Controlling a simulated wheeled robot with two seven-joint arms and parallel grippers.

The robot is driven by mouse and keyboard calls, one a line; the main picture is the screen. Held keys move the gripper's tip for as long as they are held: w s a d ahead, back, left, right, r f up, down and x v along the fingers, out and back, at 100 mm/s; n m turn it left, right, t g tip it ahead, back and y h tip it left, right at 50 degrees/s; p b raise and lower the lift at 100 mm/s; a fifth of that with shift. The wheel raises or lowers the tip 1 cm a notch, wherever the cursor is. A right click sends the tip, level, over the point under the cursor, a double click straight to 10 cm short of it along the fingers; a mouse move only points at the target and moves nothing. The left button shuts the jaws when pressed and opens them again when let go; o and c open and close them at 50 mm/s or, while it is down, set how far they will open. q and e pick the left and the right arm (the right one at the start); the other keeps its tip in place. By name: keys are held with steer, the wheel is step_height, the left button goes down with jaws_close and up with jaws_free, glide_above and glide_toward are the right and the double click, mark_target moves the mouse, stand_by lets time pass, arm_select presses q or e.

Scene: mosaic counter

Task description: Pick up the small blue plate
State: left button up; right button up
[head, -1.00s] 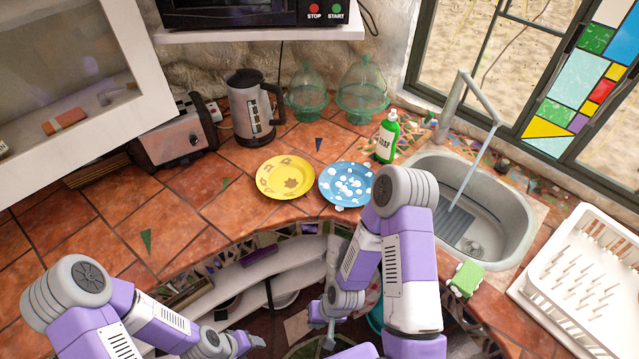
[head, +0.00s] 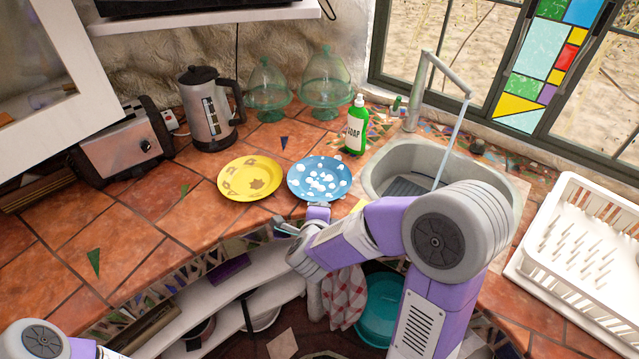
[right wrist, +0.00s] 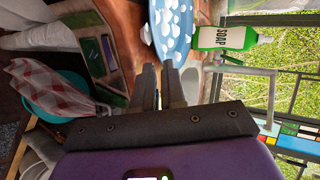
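The small blue plate (head: 320,178) with white spots lies flat on the tiled counter, just right of a yellow plate. It also shows at the top of the right wrist view (right wrist: 172,30), in front of the fingertips. My right gripper (head: 300,218) is at the counter's front edge, close to the near rim of the blue plate. Its fingers (right wrist: 158,68) look close together in the right wrist view. I cannot tell whether they touch the rim or have a gap around it. My left gripper is out of view; only part of my left arm shows at the lower left.
The yellow plate (head: 250,178) lies left of the blue one. A green soap bottle (head: 356,126) stands behind right, near the sink (head: 400,160). A kettle (head: 207,110), toaster (head: 118,145) and glass domes stand behind. A white dish rack (head: 590,240) is at right. The left counter is mostly clear.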

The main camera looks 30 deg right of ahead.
steer(key=x, duration=0.2)
steer(key=a+b+x, duration=0.1)
steer(key=x, duration=0.1)
steer(key=shift+w+d+f, duration=0.25)
steer(key=shift+w+f, duration=0.1)
steer(key=shift+w, duration=0.2)
steer(key=shift+w+d+f, duration=0.1)
steer(key=shift+w+d, duration=0.1)
steer(key=shift+w, duration=0.05)
steer(key=shift+c, duration=0.2)
jaws_close()
